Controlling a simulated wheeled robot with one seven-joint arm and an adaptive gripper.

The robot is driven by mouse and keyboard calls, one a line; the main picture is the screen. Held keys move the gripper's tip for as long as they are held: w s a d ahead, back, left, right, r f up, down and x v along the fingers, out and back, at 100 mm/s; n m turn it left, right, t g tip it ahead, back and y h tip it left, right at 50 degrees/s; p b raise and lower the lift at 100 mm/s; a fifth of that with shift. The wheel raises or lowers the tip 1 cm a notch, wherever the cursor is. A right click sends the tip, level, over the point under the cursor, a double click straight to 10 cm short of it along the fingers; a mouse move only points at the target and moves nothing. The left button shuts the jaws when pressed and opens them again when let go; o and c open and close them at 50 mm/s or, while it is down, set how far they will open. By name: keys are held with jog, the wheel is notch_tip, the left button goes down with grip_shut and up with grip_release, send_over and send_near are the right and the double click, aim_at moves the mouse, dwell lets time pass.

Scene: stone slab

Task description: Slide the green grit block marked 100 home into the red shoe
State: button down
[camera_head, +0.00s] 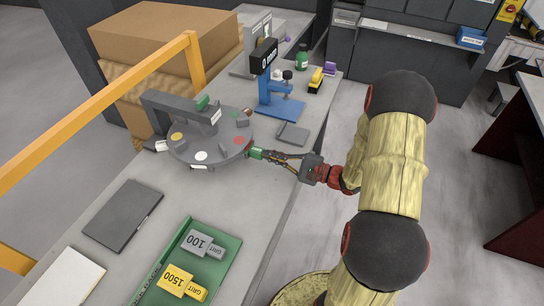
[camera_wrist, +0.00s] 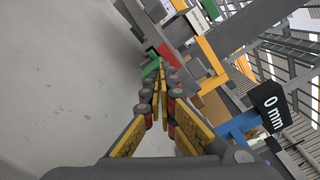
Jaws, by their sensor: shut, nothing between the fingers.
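A green block (camera_head: 256,153) sits at the near right rim of the round grey turntable (camera_head: 228,157), level with my fingertips. In the wrist view the green block (camera_wrist: 151,70) lies beside my fingertips, with a red shoe (camera_wrist: 166,53) just beyond it. The shoe is hardly visible in the head view, and no number is readable on the green block. My gripper (camera_head: 268,155) is shut and empty, its tips at the block's outer end; it also shows in the wrist view (camera_wrist: 160,70). I cannot tell whether the tips touch the block, nor how deep it sits in the shoe.
A green tray (camera_head: 223,268) holds a grey block marked 100 (camera_head: 203,243) and a yellow one marked 1500 (camera_head: 181,282). A blue gauge stand (camera_head: 280,106) reading 0 mm stands behind my gripper. A grey arm (camera_head: 165,103) overhangs the turntable. A yellow rail (camera_head: 95,110) crosses the left.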

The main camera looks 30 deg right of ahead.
jog(key=shift+w+a, duration=0.2)
jog(key=shift+d, duration=0.1)
dwell(0.4)
jog(key=v, duration=1.4)
jog(key=shift+s+d, duration=0.2)
jog(key=shift+s, duration=0.1)
